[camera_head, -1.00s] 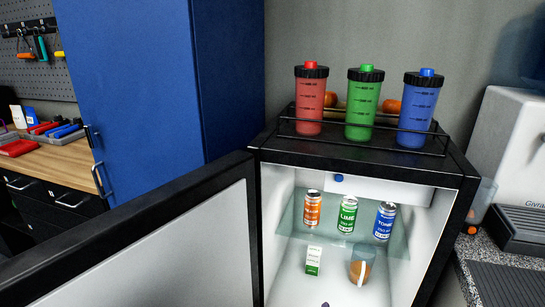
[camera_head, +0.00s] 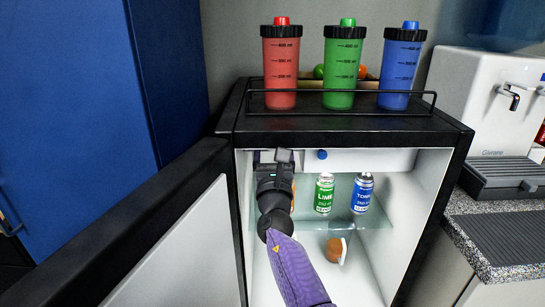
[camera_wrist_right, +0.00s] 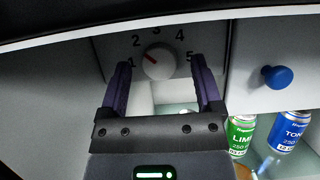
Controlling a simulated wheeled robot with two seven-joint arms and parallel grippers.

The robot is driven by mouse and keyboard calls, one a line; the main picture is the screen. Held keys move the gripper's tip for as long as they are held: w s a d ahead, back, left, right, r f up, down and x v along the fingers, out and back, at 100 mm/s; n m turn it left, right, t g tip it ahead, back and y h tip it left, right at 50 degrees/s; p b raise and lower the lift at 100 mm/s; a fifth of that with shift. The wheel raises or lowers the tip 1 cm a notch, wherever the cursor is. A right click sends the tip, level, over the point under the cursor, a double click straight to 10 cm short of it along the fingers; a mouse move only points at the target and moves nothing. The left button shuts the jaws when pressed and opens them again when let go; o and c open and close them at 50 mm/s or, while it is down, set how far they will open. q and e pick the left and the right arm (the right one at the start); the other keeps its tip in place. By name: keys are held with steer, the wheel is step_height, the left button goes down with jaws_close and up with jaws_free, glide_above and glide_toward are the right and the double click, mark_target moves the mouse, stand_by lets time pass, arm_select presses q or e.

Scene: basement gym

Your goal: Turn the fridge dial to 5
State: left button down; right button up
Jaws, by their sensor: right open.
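The fridge (camera_head: 345,130) stands with its door (camera_head: 170,225) open to the left. In the right wrist view the white dial (camera_wrist_right: 160,64) sits on a panel marked 1 to 5. Its red pointer is toward the upper left, around 1 to 2; the exact setting is hard to tell. My right gripper (camera_wrist_right: 160,66) is open, its fingers appearing on either side of the dial; I cannot tell contact. In the head view this gripper (camera_head: 283,158) is inside the fridge at the upper left, hiding the dial. My left gripper is not in view.
A blue knob (camera_head: 322,154) on a white front is right of the gripper. A lime can (camera_head: 324,193) and a tonic can (camera_head: 363,193) stand on the glass shelf. A jug (camera_head: 338,249) stands below. Red, green and blue shakers stand on the railed top.

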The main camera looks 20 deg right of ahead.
steer(key=shift+w+r, duration=0.1)
steer(key=shift+w, duration=0.05)
steer(key=shift+c, duration=0.4)
jaws_close()
steer(key=m+g+h+b, duration=0.1)
steer(key=m, duration=0.2)
steer(key=m+g+h+b, duration=0.1)
steer(key=m+h, duration=0.1)
steer(key=m, duration=0.1)
steer(key=m+h+b, duration=0.1)
steer(key=m, duration=0.2)
steer(key=shift+w+a+m+g, duration=0.1)
steer(key=shift+a+m+g, duration=0.1)
steer(key=shift+m+g, duration=0.15)
steer(key=shift+m+h, duration=0.25)
steer(key=shift+h, duration=0.05)
